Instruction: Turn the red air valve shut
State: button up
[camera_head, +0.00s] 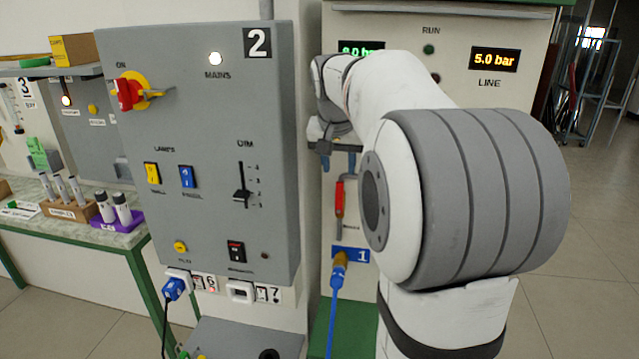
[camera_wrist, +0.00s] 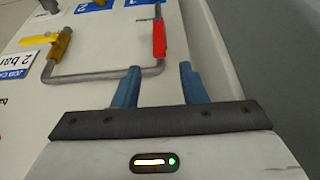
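The red valve handle (camera_head: 339,198) is on the pale machine front, below and near my gripper in the head view. In the wrist view the red handle (camera_wrist: 159,38) lies along a grey pipe (camera_wrist: 100,77), just beyond my fingertips. My gripper (camera_wrist: 160,68) is open, with two blue fingers spread apart and nothing between them. The handle lies ahead of the gap and appears apart from both fingers. In the head view my gripper (camera_head: 325,149) is small and partly hidden by my arm.
A yellow handle (camera_wrist: 38,40) sits on the same pipe, left of the red one. A blue hose (camera_head: 335,300) hangs below a plate marked 1. The grey control box (camera_head: 210,130) stands close on the left. The LINE display (camera_head: 494,59) reads 5.0 bar; the green display is partly covered.

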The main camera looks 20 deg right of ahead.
aim_at(339, 184)
jog(key=x, duration=0.7)
jog(key=shift+f, duration=0.1)
grip_shut()
dwell(0.5)
